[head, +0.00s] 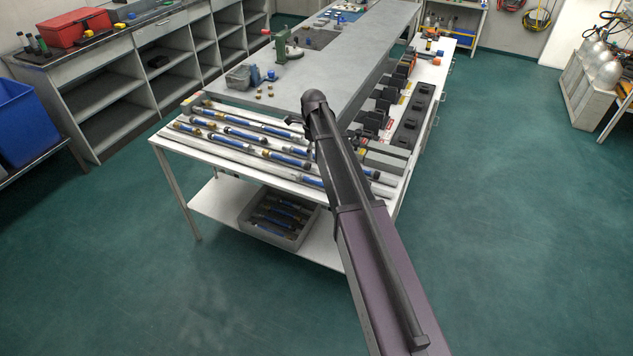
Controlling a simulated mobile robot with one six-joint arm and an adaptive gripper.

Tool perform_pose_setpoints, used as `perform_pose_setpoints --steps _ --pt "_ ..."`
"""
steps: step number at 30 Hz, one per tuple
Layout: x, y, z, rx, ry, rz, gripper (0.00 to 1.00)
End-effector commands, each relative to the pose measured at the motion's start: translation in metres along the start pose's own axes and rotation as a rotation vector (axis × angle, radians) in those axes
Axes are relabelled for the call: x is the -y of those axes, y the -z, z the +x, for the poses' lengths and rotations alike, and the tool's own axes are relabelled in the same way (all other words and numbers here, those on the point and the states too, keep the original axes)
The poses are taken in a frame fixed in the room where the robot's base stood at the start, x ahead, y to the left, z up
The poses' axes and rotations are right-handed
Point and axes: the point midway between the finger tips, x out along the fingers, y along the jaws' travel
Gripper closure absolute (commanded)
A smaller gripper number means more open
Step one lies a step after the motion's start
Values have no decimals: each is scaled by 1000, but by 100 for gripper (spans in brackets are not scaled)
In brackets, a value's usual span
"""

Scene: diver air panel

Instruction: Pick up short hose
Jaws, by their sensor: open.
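Several short blue hoses with dark and brass-coloured end fittings lie in rows on the white rack table (170,141). One short hose (287,158) lies in the front rows, left of my arm. Another short hose (240,133) lies farther left, and one more hose (312,181) lies near the front edge. Which one the task means I cannot tell. My gripper (308,152) hangs below the end of my arm, over the right part of the rows. It is small and partly hidden by the arm. It is open, and I see nothing held in it.
A grey crate (291,245) with more hoses stands on the lower shelf. Behind the rows is a raised grey bench (325,85) with a green-based device (286,47). Black holders (375,115) line the right side. Green floor is clear at front and right.

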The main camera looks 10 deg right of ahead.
Motion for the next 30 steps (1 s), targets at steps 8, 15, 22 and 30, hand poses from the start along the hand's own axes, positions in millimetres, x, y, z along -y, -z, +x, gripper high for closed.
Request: perform_pose_setpoints --steps 8,15,22,30 --pt "0 0 2 0 0 -3 31" --pt "-1 0 16 0 0 -4 31" --pt "-1 0 34 0 0 -4 31" --pt "-1 0 54 0 0 -4 31"
